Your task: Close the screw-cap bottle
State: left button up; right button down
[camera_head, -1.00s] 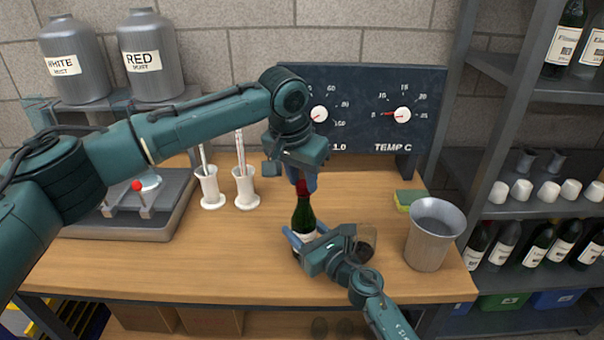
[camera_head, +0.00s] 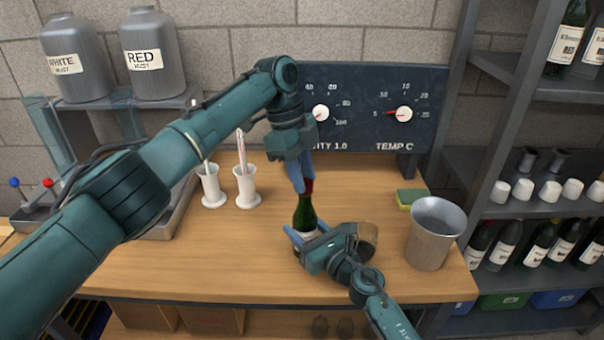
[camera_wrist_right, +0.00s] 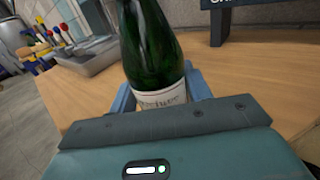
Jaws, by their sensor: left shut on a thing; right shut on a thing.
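A dark green bottle (camera_head: 304,212) with a white label stands upright near the middle of the wooden bench. My right gripper (camera_head: 304,237) is shut around its lower body. The right wrist view shows the bottle (camera_wrist_right: 150,50) between the blue fingers, with its label partly hidden by the gripper. A red cap (camera_head: 307,187) is at the top of the bottle's neck. My left gripper (camera_head: 301,180) points down from above, shut on the cap. The fingers hide part of the cap, so I cannot tell how it sits on the neck.
A metal pitcher (camera_head: 433,235) and a sponge (camera_head: 409,198) stand to the right. Two white cylinder stands (camera_head: 246,188) are to the left. A dark gauge board (camera_head: 375,105) is behind. Bare bench (camera_head: 200,255) lies at front left.

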pick_arm(q)
jog(key=m, duration=0.2)
jog(key=shift+w+m, duration=0.1)
jog(key=shift+m, duration=0.2)
jog(key=o, duration=0.9)
jog(key=shift+o, duration=0.2)
jog(key=shift+r, duration=0.1)
jog(key=shift+r, duration=2.15)
jog(key=shift+c, duration=0.4)
